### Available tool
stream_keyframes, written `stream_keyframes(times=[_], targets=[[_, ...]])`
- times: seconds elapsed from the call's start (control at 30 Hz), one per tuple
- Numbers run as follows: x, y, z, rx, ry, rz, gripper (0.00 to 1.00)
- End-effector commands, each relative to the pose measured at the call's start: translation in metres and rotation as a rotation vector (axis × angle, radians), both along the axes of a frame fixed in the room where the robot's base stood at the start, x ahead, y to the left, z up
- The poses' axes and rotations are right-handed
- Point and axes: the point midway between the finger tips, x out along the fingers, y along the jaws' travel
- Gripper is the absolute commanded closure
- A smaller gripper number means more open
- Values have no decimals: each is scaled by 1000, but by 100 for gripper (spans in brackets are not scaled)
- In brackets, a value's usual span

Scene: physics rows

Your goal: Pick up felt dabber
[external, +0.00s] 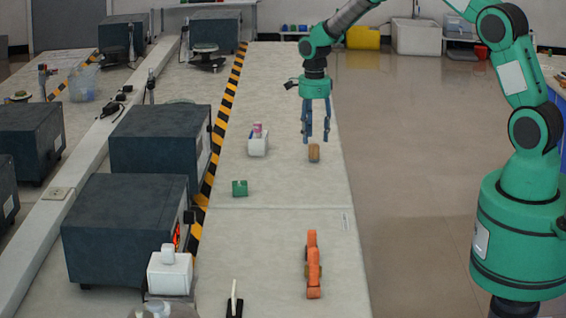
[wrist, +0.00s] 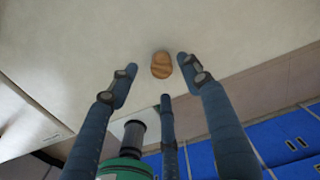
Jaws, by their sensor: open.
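The felt dabber, as far as I can tell, is the small brown, wood-like piece (external: 314,153) on the pale bench near its right edge. In the wrist view the brown piece (wrist: 161,65) looks rounded, with darker bands. My gripper (external: 316,140) points down just above it in the external view, its fingers spread and empty. In the wrist view the gripper fingers (wrist: 157,68) stand on both sides of the piece, with a third finger below it. I see no contact; the exact height gap is unclear.
A white box with pink and blue items (external: 258,145) stands left of the piece. Dark boxes (external: 160,143) line the left, beyond striped tape. Bench around the piece is clear.

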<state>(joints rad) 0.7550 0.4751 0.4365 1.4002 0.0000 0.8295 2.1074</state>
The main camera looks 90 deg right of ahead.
Motion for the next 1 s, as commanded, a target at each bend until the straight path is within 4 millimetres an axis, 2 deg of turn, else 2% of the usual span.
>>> stream_keyframes(times=[0.2, 0.4, 1.0], targets=[[0, -2, -28, 1, 0, 0, 52], [0, -2, -44, 0, 0, 0, 52], [0, -2, -45, 0, 0, 0, 52]])
